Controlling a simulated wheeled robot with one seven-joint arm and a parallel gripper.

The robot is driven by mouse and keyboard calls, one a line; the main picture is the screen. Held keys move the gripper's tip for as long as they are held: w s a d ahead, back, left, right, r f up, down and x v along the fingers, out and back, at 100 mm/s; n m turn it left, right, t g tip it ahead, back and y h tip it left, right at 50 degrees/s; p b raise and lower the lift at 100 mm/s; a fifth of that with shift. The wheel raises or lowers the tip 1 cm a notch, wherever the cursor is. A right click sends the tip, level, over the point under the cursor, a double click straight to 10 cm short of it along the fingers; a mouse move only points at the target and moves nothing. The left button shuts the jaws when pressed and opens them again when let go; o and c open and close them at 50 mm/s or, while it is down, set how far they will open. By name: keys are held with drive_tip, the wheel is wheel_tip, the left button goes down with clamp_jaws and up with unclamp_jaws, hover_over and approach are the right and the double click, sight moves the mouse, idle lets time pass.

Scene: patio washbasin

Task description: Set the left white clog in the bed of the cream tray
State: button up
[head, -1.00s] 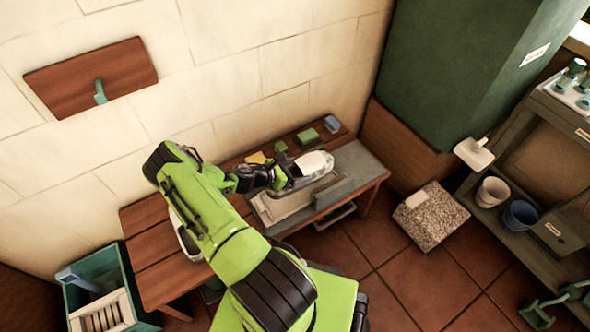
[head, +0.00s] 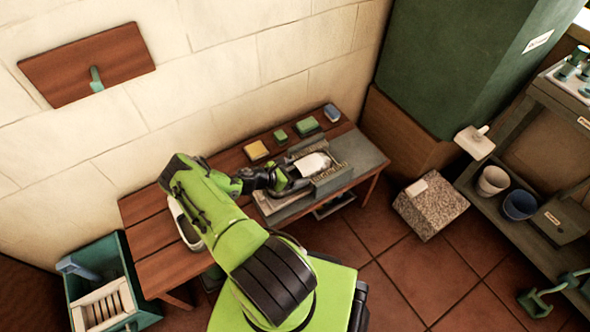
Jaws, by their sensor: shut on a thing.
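My gripper (head: 299,177) is shut on the white clog (head: 313,162) and holds it over the grey stone washbasin (head: 372,163) at the right of the wooden bench. Its fingers hide part of the clog, and I cannot tell whether the clog touches the basin. A pale-rimmed, shallow thing, which looks like the cream tray (head: 187,232), lies on the bench left of the gripper. My arm covers much of it, so its bed is mostly hidden.
A yellow block (head: 256,150), two green blocks (head: 307,126) and a blue one (head: 332,113) line the back of the bench (head: 150,207). A ribbed washboard-like panel (head: 332,181) stands by the basin. A green crate (head: 118,262) is at the left. The bench's left end is clear.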

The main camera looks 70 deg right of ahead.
idle(0.3)
drive_tip(key=o, duration=0.9)
drive_tip(key=p+v, duration=0.4)
drive_tip(key=v, duration=1.1)
drive_tip(key=shift+w+a+r, duration=0.15)
drive_tip(key=shift+w+a, duration=0.1)
